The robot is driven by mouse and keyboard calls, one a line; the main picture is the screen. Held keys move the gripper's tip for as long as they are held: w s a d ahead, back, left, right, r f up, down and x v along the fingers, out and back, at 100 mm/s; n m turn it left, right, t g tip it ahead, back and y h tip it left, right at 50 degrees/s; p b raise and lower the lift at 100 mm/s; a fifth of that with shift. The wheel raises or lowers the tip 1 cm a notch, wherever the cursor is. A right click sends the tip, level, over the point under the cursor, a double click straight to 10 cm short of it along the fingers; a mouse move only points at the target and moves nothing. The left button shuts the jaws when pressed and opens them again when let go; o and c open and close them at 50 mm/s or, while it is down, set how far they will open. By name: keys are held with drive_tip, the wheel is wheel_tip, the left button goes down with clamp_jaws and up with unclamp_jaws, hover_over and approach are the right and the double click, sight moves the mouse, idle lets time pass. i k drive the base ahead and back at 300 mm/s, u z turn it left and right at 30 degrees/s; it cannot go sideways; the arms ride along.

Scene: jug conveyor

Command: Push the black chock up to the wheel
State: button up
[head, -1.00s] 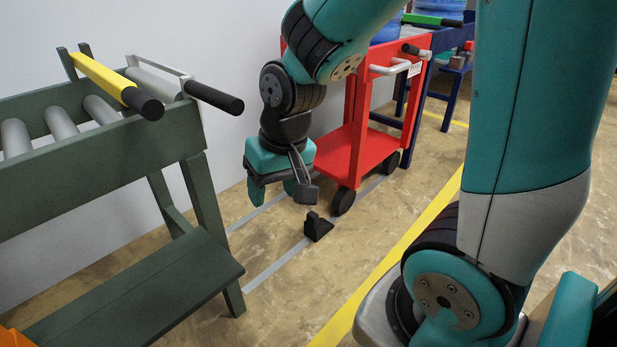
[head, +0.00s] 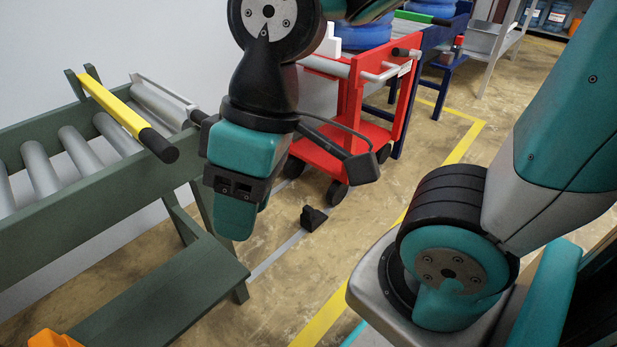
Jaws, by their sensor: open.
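The black chock (head: 312,218) sits on the floor on a grey strip, just in front of a black wheel (head: 337,193) of the red cart (head: 352,128). A small gap seems to show between chock and wheel. My gripper (head: 240,222) is open and empty, with teal fingers pointing down. It hangs in the air to the left of the chock in the picture and nearer to the camera, apart from it. It hides part of the green frame and the cart's left side.
A dark green roller conveyor (head: 95,200) with a yellow-and-black handle (head: 115,105) stands at the left. An orange object (head: 52,339) is at the bottom left. Floor right of the chock is clear up to the yellow line (head: 330,312).

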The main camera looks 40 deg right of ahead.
sight(310, 219)
drive_tip(key=u, duration=2.35)
drive_tip(key=k, duration=1.15)
drive_tip(key=z, duration=1.8)
drive_tip(key=i, duration=1)
drive_tip(key=u, duration=0.05)
